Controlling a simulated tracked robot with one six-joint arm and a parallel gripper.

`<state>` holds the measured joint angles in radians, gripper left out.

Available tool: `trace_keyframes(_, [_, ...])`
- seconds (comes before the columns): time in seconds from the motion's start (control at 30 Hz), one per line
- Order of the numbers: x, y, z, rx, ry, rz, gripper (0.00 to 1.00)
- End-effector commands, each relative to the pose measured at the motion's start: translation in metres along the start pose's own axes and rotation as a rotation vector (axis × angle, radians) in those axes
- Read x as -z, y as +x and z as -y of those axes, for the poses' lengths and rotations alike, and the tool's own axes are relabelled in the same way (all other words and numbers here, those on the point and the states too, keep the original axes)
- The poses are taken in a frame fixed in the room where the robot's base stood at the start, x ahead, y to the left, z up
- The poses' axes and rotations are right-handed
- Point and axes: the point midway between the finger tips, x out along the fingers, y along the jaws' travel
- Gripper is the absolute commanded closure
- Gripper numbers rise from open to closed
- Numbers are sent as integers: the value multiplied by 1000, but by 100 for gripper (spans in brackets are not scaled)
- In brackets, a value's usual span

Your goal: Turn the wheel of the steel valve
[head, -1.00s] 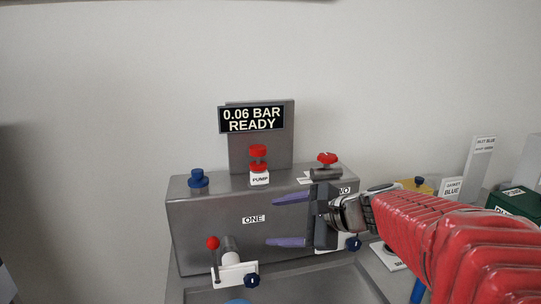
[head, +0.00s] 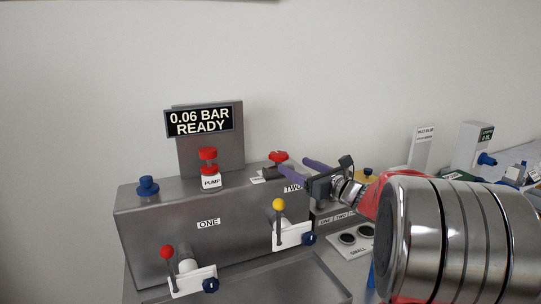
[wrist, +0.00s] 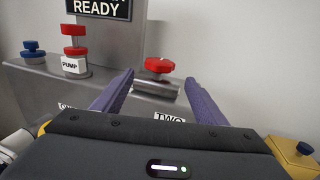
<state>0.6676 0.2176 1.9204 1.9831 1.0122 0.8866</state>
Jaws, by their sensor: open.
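The steel valve is a short steel body (wrist: 152,86) with a red wheel (head: 278,157) on top. It stands at the right end of the top of a grey metal box (head: 150,215), above the label TWO. In the wrist view the red wheel (wrist: 159,65) shows just beyond the fingertips, between them. My gripper (head: 294,165) is open and empty, with two purple fingers reaching in from the right. In the wrist view my gripper (wrist: 158,76) has one finger on each side of the valve. I cannot tell whether either touches it.
A red PUMP knob (head: 208,160) and a blue knob (head: 148,187) stand on the box left of the valve. Taps with red (head: 167,252) and yellow (head: 278,204) lever balls are on the front. Above the box is free room.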

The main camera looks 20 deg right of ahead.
Motion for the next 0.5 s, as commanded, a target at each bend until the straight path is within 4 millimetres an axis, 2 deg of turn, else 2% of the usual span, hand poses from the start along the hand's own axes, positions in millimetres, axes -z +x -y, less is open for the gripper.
trace_keyframes(0.27, [0, 3, -1, -2, -2, -2, 34])
trace_keyframes(0.5, [1, 27, -2, -4, -2, -2, 34])
